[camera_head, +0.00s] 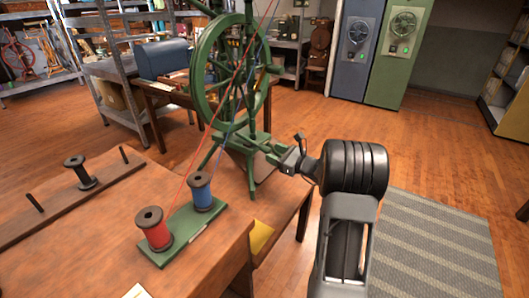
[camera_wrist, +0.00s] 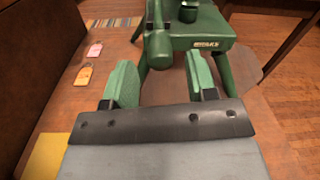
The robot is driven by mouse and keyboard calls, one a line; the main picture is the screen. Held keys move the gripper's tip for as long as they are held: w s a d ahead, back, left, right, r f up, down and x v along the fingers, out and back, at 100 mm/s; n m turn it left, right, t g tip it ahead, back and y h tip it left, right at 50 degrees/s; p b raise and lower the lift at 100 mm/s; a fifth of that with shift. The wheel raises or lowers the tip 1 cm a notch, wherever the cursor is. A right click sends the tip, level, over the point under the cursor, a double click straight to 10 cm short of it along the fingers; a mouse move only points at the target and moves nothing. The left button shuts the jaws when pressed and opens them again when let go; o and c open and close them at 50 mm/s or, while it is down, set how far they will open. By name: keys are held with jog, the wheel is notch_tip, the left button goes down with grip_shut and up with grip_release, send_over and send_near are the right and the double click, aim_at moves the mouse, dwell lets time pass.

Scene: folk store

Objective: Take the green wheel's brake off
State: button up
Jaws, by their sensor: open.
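The green spinning wheel (camera_head: 235,75) stands on a brown wooden bench, upright on green legs. In the wrist view its green base (camera_wrist: 215,25) bears a small label (camera_wrist: 209,44) that seems to read "BRAKE". A green lever with a rounded end (camera_wrist: 158,45) sticks out from the base towards my gripper. My gripper (camera_wrist: 161,82) has two green-padded fingers spread apart and empty. The lever's end lies ahead of the gap between them, and I cannot tell whether they touch. In the head view my gripper (camera_head: 281,153) is at the right side of the wheel's base, its fingers partly hidden.
A red spool (camera_head: 154,230) and a blue spool (camera_head: 201,191) stand on a green board on the front table, with threads rising to the wheel. A dark spool (camera_head: 80,173) stands at left. A pink tag (camera_wrist: 95,50) and a yellow tag (camera_wrist: 83,76) lie on the bench.

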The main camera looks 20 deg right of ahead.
aim_at(270, 151)
jog(key=shift+b+x, duration=0.3)
jog(key=shift+x, duration=2.15)
jog(key=shift+c, duration=0.5)
grip_shut()
